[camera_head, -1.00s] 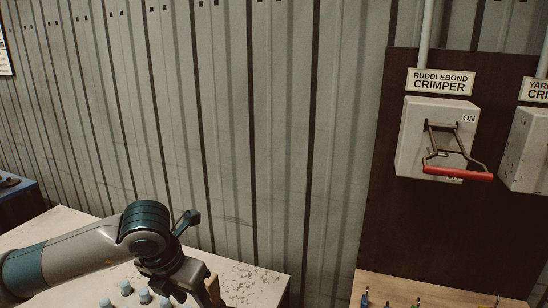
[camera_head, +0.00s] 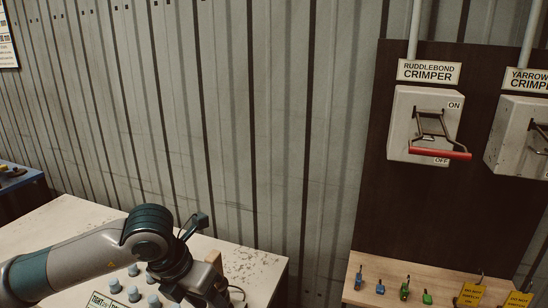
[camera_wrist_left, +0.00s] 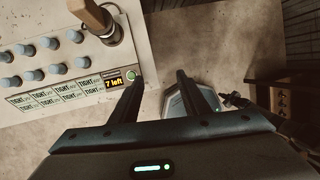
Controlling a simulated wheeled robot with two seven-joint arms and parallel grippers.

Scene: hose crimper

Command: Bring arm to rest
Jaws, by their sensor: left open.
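My left gripper (camera_wrist_left: 158,92) is open and empty in the left wrist view, its two fingers apart above the floor beside a bench. In the head view my left arm comes in from the lower left, with the left gripper (camera_head: 208,290) low over the bench and partly cut off. My right gripper is not in view. The Ruddlebond Crimper switch box (camera_head: 412,105) hangs on a dark panel, its red handle (camera_head: 440,153) low, near the OFF mark.
A wooden shelf (camera_head: 400,270) holds several padlocks (camera_head: 404,290) and yellow tags (camera_head: 471,296). A second crimper box (camera_head: 515,125) is at the right edge.

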